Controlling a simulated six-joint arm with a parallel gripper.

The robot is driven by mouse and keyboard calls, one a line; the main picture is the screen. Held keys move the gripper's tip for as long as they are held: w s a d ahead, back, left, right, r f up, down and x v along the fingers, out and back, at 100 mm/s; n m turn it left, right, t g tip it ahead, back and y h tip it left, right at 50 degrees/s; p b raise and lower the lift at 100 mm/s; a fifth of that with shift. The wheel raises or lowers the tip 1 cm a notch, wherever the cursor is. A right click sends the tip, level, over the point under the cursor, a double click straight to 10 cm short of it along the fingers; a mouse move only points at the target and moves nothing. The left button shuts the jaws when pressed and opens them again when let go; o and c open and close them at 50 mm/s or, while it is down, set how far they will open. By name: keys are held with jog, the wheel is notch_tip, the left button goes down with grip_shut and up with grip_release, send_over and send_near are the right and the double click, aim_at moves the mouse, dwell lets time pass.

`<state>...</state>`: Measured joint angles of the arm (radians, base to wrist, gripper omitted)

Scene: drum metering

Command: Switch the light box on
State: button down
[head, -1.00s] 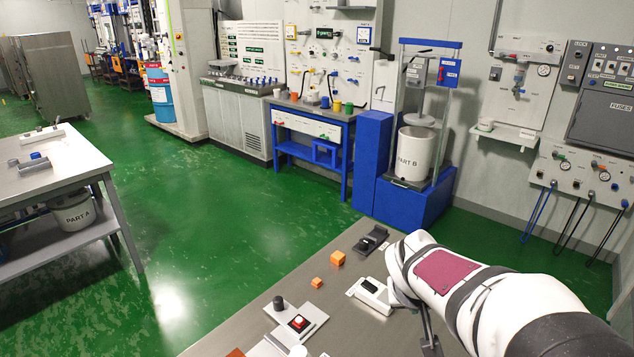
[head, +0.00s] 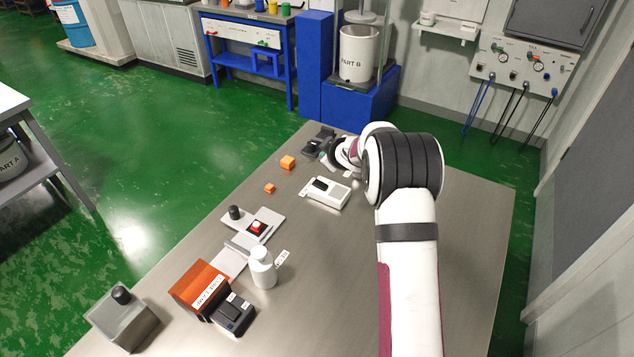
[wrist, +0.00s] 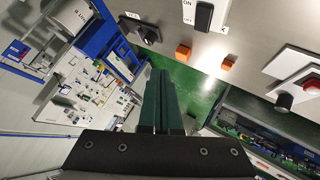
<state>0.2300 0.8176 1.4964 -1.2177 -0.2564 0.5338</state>
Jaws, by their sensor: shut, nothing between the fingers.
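A white box with a black rocker (head: 325,191) lies on the bench; no label reading "light box" is legible on it. In the wrist view the black rocker (wrist: 204,16) shows at the top edge, with an "ON" mark beside it. My gripper (wrist: 161,76) has its dark green fingers together and empty. In the wrist view the fingers are below and left of the rocker, apart from it. In the head view my wrist is at the bench's far end, just beyond the white box, and the fingertips are mostly hidden.
A black device (head: 318,143) stands at the far bench edge, close to my wrist. Orange cubes (head: 287,162) lie left of the white box. Nearer are a red button (head: 257,228), a white bottle (head: 263,268), an orange box (head: 198,285) and a dark switch unit (head: 233,314). The bench's right side is clear.

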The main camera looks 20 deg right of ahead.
aim_at(321, 186)
jog(key=shift+w+a+f, duration=0.15)
jog(key=shift+f, duration=1.3)
jog(key=shift+w+a+f, duration=0.2)
jog(key=shift+f, duration=1.25)
jog(key=shift+w+a+f, duration=0.15)
jog(key=shift+f, duration=1.3)
jog(key=shift+f, duration=0.4)
jog(key=shift+f, duration=0.25)
jog(key=shift+r, duration=0.65)
jog(key=shift+r, duration=0.15)
jog(key=shift+s+d+r, duration=0.15)
jog(key=shift+d+r, duration=0.05)
jog(key=shift+r, duration=1)
jog(key=shift+s+d+r, duration=0.15)
jog(key=shift+r, duration=1)
